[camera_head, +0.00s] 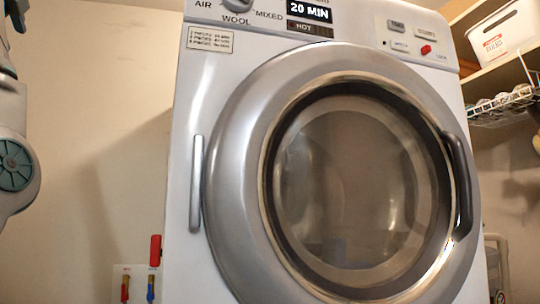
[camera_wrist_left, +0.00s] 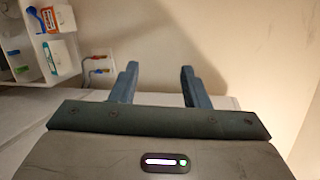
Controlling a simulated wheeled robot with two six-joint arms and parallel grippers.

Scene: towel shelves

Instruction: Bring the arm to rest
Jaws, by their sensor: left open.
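My left gripper (camera_wrist_left: 160,72) is open in the left wrist view, with two blue-grey fingers apart and nothing between them. Beyond the fingers are a pale surface and a beige wall. In the head view part of my left arm is at the left edge, apart from the dryer-like machine (camera_head: 190,90). My right gripper is in neither view.
The machine's round door (camera_head: 235,160) looks shut, with a dark handle (camera_head: 461,185) at right. Its display (camera_head: 309,12) reads 20 MIN. A white bin (camera_head: 505,30) stands on a shelf at right. Bare wall (camera_head: 100,90) lies between my arm and the machine.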

